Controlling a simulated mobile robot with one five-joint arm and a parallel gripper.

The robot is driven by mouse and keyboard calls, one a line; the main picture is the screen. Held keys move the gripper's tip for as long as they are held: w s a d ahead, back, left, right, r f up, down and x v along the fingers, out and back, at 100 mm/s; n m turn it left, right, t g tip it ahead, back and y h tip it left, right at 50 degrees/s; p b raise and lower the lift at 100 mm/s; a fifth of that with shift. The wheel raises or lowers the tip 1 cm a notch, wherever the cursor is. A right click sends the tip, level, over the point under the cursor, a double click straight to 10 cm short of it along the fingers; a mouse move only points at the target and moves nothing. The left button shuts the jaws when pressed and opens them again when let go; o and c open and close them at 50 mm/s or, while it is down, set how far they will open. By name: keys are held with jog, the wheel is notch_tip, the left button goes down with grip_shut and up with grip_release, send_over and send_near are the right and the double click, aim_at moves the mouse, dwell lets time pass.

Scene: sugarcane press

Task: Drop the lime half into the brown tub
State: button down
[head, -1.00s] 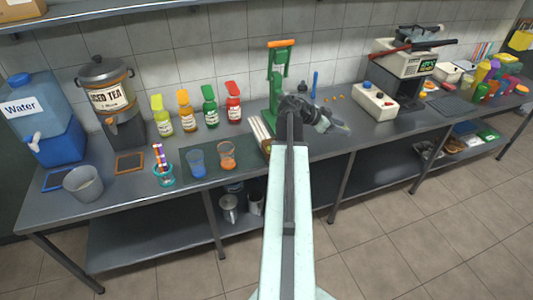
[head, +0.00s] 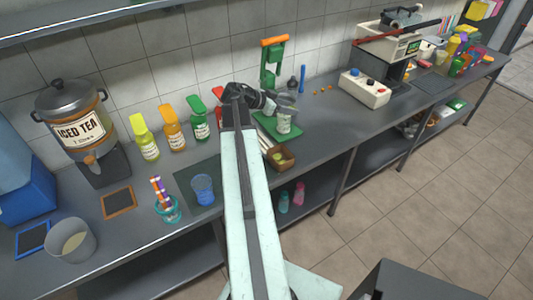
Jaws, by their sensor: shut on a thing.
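My gripper (head: 277,103) is over the counter, just in front of the green press (head: 272,68) with the orange handle. It is shut on the lime half, which is too small and covered to make out clearly. A clear cup with a pale label (head: 284,124) shows right at and below the fingertips, on a green board (head: 266,126). The brown tub (head: 287,163) stands at the counter's front edge, below and nearer than my gripper. A small yellow-green piece (head: 277,156) lies in the tub.
Pale sticks (head: 264,141) lie beside the tub. Coloured bottles (head: 172,128), a blue cup (head: 203,188) and a teal holder with straws (head: 166,208) stand to the left. A white control box (head: 364,90) is to the right, with bare counter before it.

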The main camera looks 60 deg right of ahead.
jog(key=shift+w+a, duration=0.1)
jog(key=shift+w, duration=0.25)
notch_tip(320, 180, down, 16)
jog(key=a+n+t+h+b, duration=0.1)
jog(key=n+t+b, duration=0.1)
jog(key=b, duration=1.4)
jog(key=shift+w+a, duration=0.1)
notch_tip(320, 180, down, 6)
jog(key=b, duration=0.6)
